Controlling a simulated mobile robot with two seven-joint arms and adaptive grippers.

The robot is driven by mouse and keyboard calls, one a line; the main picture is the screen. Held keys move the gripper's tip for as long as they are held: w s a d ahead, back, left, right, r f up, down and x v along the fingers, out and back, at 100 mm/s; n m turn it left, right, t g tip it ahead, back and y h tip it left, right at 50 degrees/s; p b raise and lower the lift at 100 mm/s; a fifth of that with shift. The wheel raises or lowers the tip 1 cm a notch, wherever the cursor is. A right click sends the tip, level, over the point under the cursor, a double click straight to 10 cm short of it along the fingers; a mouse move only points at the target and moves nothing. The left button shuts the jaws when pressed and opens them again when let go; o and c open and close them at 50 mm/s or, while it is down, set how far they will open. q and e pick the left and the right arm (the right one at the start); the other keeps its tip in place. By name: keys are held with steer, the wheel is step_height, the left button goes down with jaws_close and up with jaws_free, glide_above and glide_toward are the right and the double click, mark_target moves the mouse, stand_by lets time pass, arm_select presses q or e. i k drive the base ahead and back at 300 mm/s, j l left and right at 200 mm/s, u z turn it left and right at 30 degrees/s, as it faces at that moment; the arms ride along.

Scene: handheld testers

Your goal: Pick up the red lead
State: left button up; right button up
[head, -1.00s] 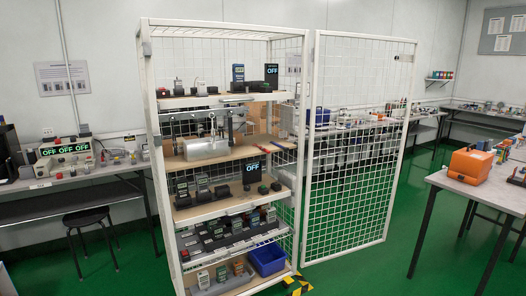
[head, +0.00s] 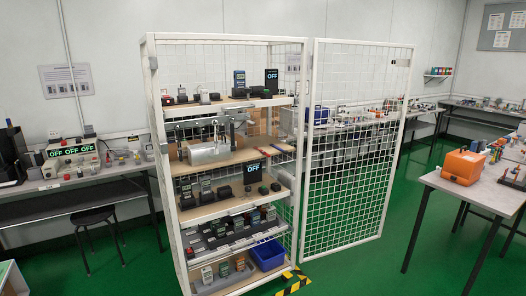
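A thin red strip, possibly the red lead (head: 283,147), lies on the right part of a middle shelf in the white mesh cabinet (head: 149,100). Something blue lies close to it; both are too small to tell what they are. Neither of my grippers is in view.
The mesh door (head: 387,180) stands open to the right. A grey machine (head: 208,151) sits on the same middle shelf. A blue bin (head: 268,255) is at the bottom. A table with an orange case (head: 463,166) is at right, a black stool (head: 93,217) at left.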

mark_target(264, 152)
steer(key=i+j, duration=0.3)
steer(key=i, duration=0.15)
steer(key=i+j, duration=0.3)
steer(key=i, duration=0.1)
